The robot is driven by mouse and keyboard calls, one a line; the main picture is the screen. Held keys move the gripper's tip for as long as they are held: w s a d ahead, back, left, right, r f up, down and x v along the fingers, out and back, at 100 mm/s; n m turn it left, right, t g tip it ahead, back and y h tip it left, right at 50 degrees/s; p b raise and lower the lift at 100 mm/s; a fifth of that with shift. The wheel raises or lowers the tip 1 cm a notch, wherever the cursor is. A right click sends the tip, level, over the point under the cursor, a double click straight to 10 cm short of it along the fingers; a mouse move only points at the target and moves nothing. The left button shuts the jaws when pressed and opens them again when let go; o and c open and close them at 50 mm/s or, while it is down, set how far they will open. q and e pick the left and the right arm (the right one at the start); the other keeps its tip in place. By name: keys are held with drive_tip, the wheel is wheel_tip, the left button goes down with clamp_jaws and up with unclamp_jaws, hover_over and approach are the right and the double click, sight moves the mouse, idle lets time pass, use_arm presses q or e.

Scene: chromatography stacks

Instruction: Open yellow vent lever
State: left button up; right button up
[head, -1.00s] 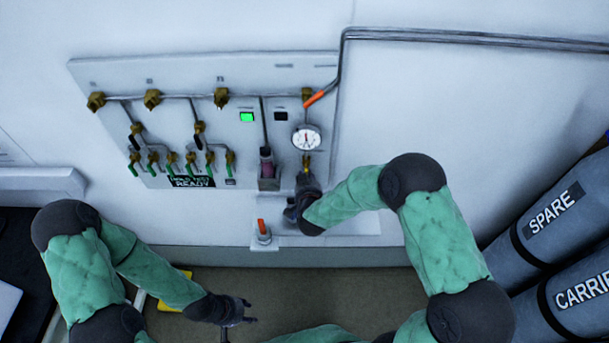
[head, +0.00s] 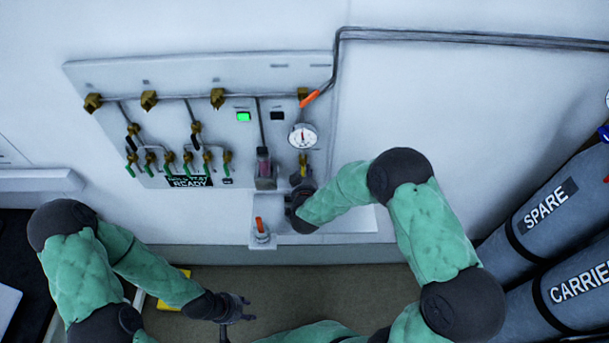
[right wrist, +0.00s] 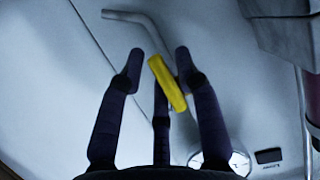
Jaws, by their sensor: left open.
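The yellow vent lever (right wrist: 168,83) shows in the right wrist view, tilted, between the fingers of my right gripper (right wrist: 158,68). It lies close to the right-hand finger; I cannot tell whether they touch. The left-hand finger stands clear of it, so the gripper is open around the lever. In the head view a small yellow part of the lever (head: 303,159) shows below the gauge, just above my right gripper (head: 300,184), whose fingers are hard to make out there. My left gripper (head: 240,308) is open and empty, low and away from the panel.
The wall panel (head: 105,75) carries a round gauge (head: 302,136), several green-handled valves (head: 187,159) and an orange lever (head: 311,98). Another orange-handled valve (head: 260,228) stands left of my right gripper. Grey cylinders (head: 547,212) stand at the right.

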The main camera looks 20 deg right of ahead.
idle(0.3)
drive_tip(key=v, duration=1.2)
drive_tip(key=shift+d, duration=0.1)
drive_tip(key=s+a+f+g+y+b, duration=0.2)
drive_tip(key=s+f+g+b, duration=0.1)
drive_tip(key=f, duration=0.7)
drive_tip(key=s+a+f+g+y+b, duration=0.1)
drive_tip(key=s+f+g+y+b, duration=0.15)
drive_tip(key=f, duration=0.75)
drive_tip(key=s+a+f+g+y+b, duration=0.3)
drive_tip(key=s+f+g, duration=0.4)
drive_tip(key=s+f, duration=0.6)
drive_tip(key=shift+s+n+b, duration=0.3)
drive_tip(key=shift+s+b, duration=0.1)
drive_tip(key=shift+s, duration=0.5)
